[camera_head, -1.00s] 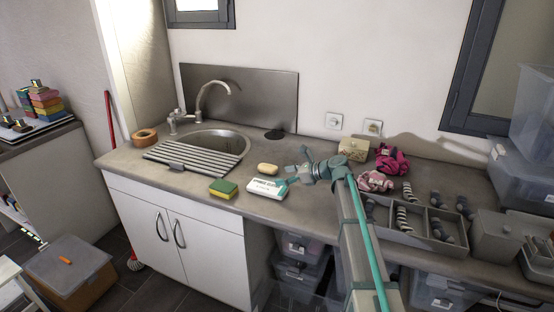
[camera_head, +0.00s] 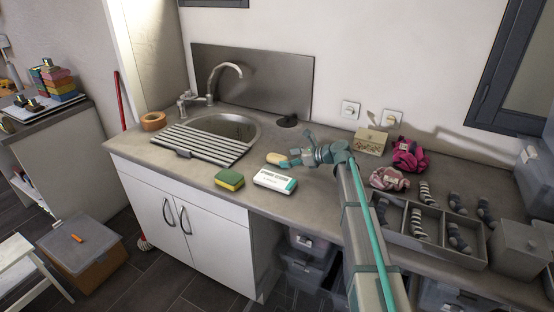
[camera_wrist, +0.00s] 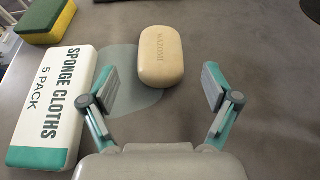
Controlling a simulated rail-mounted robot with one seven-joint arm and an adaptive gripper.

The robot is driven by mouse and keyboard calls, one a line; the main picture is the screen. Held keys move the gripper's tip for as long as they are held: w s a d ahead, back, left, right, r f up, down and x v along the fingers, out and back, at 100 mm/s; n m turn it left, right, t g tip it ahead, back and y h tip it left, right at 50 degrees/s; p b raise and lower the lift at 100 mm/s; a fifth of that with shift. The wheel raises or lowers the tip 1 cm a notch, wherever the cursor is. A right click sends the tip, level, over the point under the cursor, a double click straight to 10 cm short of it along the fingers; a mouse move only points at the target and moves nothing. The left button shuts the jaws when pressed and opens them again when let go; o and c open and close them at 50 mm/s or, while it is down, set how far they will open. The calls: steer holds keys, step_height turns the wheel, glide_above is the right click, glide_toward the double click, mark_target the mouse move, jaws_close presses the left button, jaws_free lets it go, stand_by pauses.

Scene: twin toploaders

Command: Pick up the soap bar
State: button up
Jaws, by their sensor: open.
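The soap bar (camera_wrist: 161,56) is a cream, rounded bar with stamped lettering, lying flat on the grey countertop. In the head view the soap bar (camera_head: 277,159) lies behind the sponge cloths pack, its right end close to my gripper (camera_head: 293,159). In the wrist view my gripper (camera_wrist: 160,92) is open and empty. Its two fingers are spread to the left and right, and the soap bar lies just beyond the fingertips, roughly centred between them. I see no contact with it.
A white and green sponge cloths pack (camera_wrist: 52,106) lies close to the left finger. A yellow-green sponge (camera_head: 229,180) is left of it. The sink (camera_head: 228,126) with a slatted rack (camera_head: 200,146) is further left. A sock organizer (camera_head: 433,238) and pink cloths (camera_head: 390,179) are right.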

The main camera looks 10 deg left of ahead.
mark_target(281, 157)
steer(key=p+x, duration=0.1)
steer(key=x, duration=0.4)
steer(key=shift+d, duration=0.1)
steer(key=c, duration=1.2)
steer(key=shift+c, duration=0.4)
steer(key=shift+r, duration=0.2)
